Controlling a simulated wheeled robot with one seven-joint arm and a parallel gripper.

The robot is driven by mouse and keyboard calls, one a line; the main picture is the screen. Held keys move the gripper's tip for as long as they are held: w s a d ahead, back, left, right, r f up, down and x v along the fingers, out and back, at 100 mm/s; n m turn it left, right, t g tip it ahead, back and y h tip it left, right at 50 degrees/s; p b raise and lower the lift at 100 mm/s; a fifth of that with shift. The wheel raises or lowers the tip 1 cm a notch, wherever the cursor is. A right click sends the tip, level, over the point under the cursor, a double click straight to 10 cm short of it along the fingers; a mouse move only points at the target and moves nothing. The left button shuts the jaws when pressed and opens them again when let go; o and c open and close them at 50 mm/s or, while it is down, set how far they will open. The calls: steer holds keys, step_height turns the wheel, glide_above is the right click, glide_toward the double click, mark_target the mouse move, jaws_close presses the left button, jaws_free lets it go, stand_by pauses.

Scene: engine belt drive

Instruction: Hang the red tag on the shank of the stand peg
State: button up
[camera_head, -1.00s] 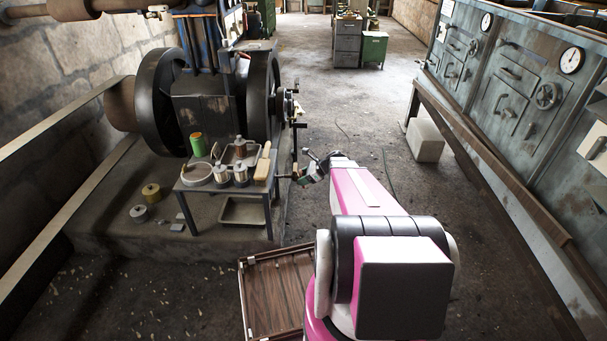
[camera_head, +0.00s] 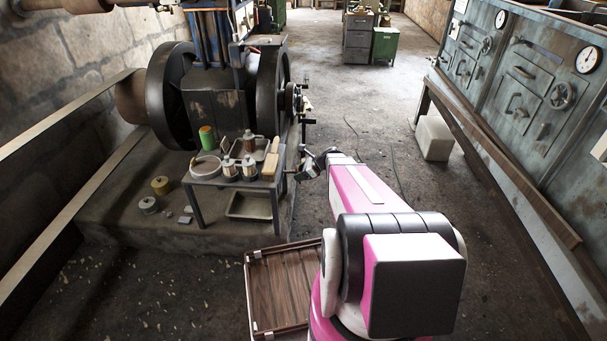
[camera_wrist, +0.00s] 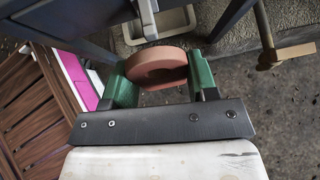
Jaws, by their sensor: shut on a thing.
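My gripper (camera_wrist: 160,68) has green fingers and is shut on a round, reddish-brown piece with a recess or hole, which I take to be the red tag (camera_wrist: 155,57). The tag sits between the two fingertips in the wrist view, clear of the floor. In the head view my gripper (camera_head: 309,170) is small, just right of the small grey table; the tag cannot be made out there. A tan bar on a post (camera_wrist: 287,54) stands apart to the right in the wrist view. I cannot tell whether it is the stand peg.
The grey table (camera_head: 205,180) carries cans, a tray and a wooden block. The engine flywheel (camera_head: 270,92) stands behind it. A slatted wooden tray (camera_head: 282,286) lies on the floor beside my base. Floor to the right of my arm is open.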

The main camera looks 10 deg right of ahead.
steer(key=shift+w+a+f, duration=0.1)
steer(key=shift+w+a, duration=0.1)
steer(key=shift+a, duration=0.45)
steer(key=shift+w+a, duration=0.2)
steer(key=shift+a, duration=0.4)
steer(key=shift+w+a+f, duration=0.2)
steer(key=shift+a+f, duration=0.05)
steer(key=shift+a, duration=0.3)
steer(key=c, duration=0.3)
steer(key=shift+w+a+f, duration=0.1)
steer(key=shift+a+f, duration=0.1)
steer(key=shift+a, duration=0.1)
steer(key=shift+c, duration=0.2)
steer(key=o, duration=1.3)
